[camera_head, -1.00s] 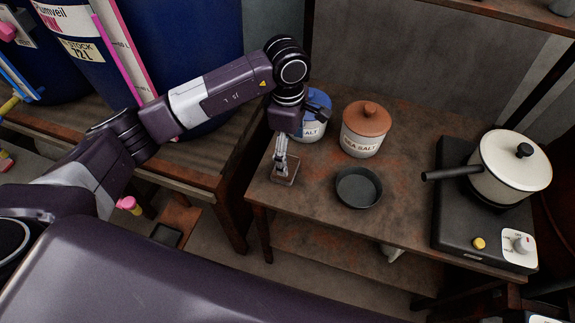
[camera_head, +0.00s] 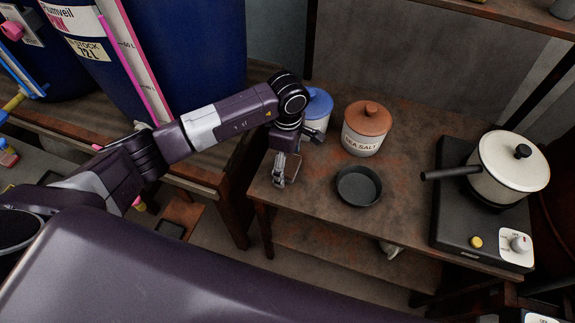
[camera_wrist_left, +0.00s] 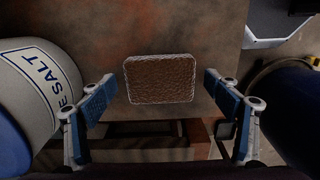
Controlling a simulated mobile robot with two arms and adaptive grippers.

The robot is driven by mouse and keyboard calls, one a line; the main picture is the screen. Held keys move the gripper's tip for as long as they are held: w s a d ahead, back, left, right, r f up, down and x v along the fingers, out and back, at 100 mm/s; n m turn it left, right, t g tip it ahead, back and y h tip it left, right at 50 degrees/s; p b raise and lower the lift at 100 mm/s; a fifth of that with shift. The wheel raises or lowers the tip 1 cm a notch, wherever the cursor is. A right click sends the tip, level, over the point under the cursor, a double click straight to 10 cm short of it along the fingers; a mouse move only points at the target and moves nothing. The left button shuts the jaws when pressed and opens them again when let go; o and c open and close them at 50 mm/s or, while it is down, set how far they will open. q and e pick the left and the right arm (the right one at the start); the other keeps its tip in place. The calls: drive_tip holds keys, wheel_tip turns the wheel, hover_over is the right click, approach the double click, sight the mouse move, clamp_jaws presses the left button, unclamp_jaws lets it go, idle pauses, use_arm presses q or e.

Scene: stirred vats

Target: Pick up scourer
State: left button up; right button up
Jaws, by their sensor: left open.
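The scourer is a flat brown pad with a pale edge. It lies near the left edge of the small table, in the middle of the left wrist view (camera_wrist_left: 160,79). In the head view the scourer (camera_head: 293,167) is partly hidden behind my left gripper (camera_head: 279,176). My left gripper is open and empty. In the left wrist view its two blue-padded fingers stand on either side of the scourer, with gaps between them and it. My right gripper is not in view.
The blue-lidded jar (camera_head: 318,107) stands close behind my gripper. A sea salt jar (camera_head: 364,134) with a brown lid and a dark round dish (camera_head: 359,187) stand to its right. A hotplate (camera_head: 455,220) carries a white pot (camera_head: 512,174). The table's front edge is near the scourer.

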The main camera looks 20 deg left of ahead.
use_arm(q)
drive_tip(key=c, duration=1.2)
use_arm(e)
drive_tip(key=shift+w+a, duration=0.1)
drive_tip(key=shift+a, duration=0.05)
use_arm(q)
drive_tip(key=shift+o, duration=0.2)
drive_tip(key=shift+r, duration=0.1)
